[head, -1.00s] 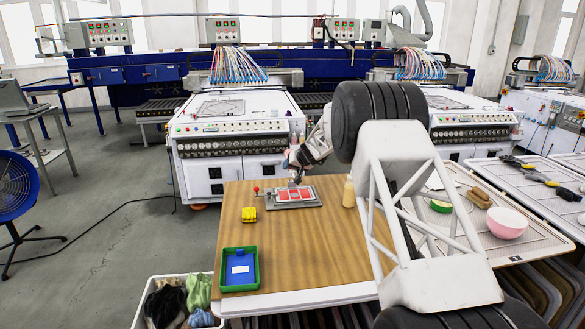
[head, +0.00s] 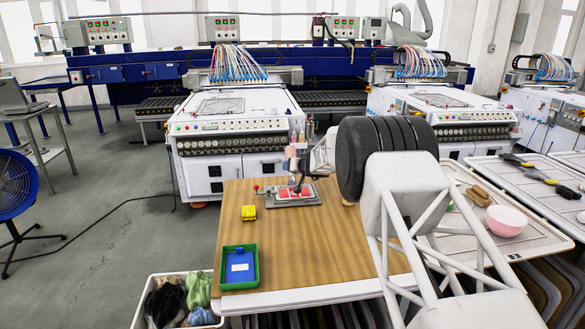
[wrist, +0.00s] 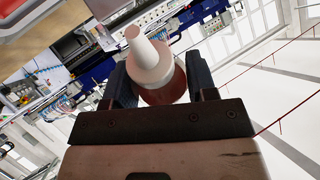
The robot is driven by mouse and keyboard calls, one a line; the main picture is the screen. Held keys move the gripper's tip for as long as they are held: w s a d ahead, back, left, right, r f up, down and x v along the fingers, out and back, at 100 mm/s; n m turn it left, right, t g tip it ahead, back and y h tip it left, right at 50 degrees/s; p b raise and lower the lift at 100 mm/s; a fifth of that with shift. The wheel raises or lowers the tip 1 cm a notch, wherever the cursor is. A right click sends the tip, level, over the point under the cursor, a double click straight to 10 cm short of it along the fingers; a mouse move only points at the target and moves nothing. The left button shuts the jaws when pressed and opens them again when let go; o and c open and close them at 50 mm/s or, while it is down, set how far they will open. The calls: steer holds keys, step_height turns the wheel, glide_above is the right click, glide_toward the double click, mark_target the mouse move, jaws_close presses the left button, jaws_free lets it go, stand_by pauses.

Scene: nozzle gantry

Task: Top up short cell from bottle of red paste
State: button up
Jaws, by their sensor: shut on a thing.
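My gripper (wrist: 160,85) is shut on a bottle (wrist: 165,90) with a white cone nozzle and a reddish-brown body. The nozzle points away from the palm in the wrist view. In the head view my gripper (head: 297,180) is just above a grey tray (head: 306,203) with red-filled cells (head: 284,194) on the wooden table. The gripper hides part of the cells, so I cannot tell which is short. No paste stream can be made out.
A yellow block (head: 248,213) and a green tray with a blue item (head: 239,268) are on the table's left side. A bin of cloths (head: 181,301) stands below. A pink bowl (head: 507,221) is on the right-hand rack. The table's middle is clear.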

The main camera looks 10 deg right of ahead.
steer(key=shift+s+f+n+t+y, duration=0.1)
steer(key=shift+s+n+t+y, duration=0.3)
steer(key=shift+t, duration=0.8)
steer(key=shift+s, duration=0.15)
steer(key=shift+c, duration=0.2)
steer(key=shift+c, duration=0.9)
stand_by(0.4)
steer(key=shift+o, duration=1.4)
steer(key=shift+c, duration=0.3)
steer(key=shift+r, duration=2)
